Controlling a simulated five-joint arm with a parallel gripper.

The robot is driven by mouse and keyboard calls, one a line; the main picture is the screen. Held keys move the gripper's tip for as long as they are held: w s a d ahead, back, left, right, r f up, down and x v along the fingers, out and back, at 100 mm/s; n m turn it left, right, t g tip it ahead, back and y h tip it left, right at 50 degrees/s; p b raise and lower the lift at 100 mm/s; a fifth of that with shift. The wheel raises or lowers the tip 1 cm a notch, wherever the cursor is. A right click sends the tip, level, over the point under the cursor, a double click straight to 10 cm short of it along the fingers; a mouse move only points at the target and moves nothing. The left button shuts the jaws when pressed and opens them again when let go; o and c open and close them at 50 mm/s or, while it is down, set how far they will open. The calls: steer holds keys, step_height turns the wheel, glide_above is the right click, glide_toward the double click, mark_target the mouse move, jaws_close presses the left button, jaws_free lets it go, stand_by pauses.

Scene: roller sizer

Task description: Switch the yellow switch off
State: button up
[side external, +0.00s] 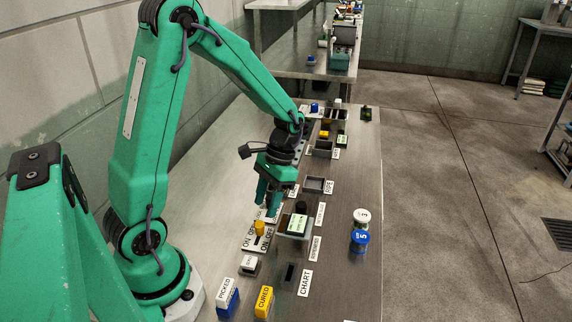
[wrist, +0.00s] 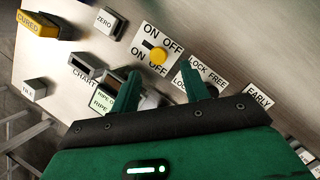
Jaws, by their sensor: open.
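The yellow switch (side external: 259,229) is a short yellow knob on a white plate (side external: 248,243) marked ON and OFF. In the wrist view the yellow switch (wrist: 158,55) covers part of the plate, and a dark slot shows at its upper left. I cannot tell for sure which label it is set to. My gripper (side external: 267,208) points down, just beyond the switch in the side view. In the wrist view my gripper (wrist: 160,69) is open and empty, its fingertips apart below the knob. No contact with the knob shows.
A LOCK FREE plate (wrist: 208,74) lies beside the switch plate, partly behind a finger. A box with a green-lit display (side external: 297,225) stands close by. Yellow CURED (side external: 264,302) and blue PICKED (side external: 228,298) blocks are nearer.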

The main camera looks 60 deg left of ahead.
steer(key=shift+v, duration=1.45)
steer(key=s+d+r+t, duration=0.3)
steer(key=s+r+t, duration=0.1)
steer(key=r, duration=0.3)
steer(key=s+d+r+t+y, duration=0.1)
steer(key=s+d+r+t, duration=0.2)
steer(key=r, duration=0.5)
steer(key=shift+s+d+t, duration=0.4)
steer(key=shift+d+t, duration=0.15)
steer(key=shift+t, duration=0.85)
